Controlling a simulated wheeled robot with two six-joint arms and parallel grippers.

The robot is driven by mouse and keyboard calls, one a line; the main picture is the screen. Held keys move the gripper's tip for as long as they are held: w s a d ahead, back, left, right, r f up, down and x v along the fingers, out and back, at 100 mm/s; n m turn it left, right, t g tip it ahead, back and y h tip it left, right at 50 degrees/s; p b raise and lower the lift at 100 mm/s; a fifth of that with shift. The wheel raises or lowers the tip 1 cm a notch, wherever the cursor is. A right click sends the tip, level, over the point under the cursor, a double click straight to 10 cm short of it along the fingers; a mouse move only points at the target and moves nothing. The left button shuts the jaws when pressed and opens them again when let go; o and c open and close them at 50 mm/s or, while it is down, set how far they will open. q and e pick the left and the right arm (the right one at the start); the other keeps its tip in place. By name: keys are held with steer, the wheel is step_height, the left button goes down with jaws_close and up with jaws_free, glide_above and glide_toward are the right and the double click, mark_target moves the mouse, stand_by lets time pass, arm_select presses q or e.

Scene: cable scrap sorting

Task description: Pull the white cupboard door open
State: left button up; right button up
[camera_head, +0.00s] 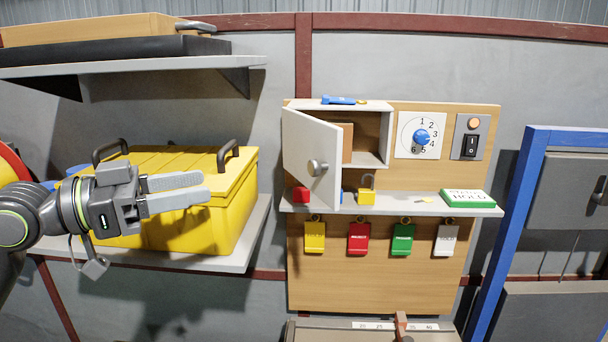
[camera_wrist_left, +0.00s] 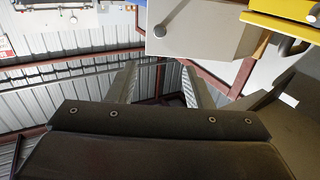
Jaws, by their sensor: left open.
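The white cupboard door (camera_head: 308,140) stands partly open, hinged at its left edge, with its free edge swung out toward me. Its round grey knob (camera_head: 317,168) is on the front near the lower free edge. The cupboard's inside shows to the right of the door, with a brown block (camera_head: 347,143) in it. My left gripper (camera_head: 206,187) is open and empty, left of the door and apart from it, in front of the yellow box. In the left wrist view the door (camera_wrist_left: 205,30) and knob (camera_wrist_left: 160,30) show at the top, beyond the open fingers (camera_wrist_left: 160,88). My right gripper is not in view.
A yellow box (camera_head: 225,205) with dark handles sits on a shelf behind my left gripper. A ledge (camera_head: 390,203) under the cupboard holds a yellow padlock (camera_head: 366,196) and a green-and-white block (camera_head: 467,198). Coloured tags hang below. A blue frame (camera_head: 508,230) stands at right.

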arm_select(q)
steer(key=d, duration=0.2)
steer(key=p, duration=0.5)
glide_toward(310, 167)
steer(key=x, duration=0.7)
steer(key=shift+d+r, duration=0.15)
steer(key=shift+d, duration=0.05)
steer(key=shift+x, duration=0.8)
steer(key=shift+c, duration=0.4)
jaws_close()
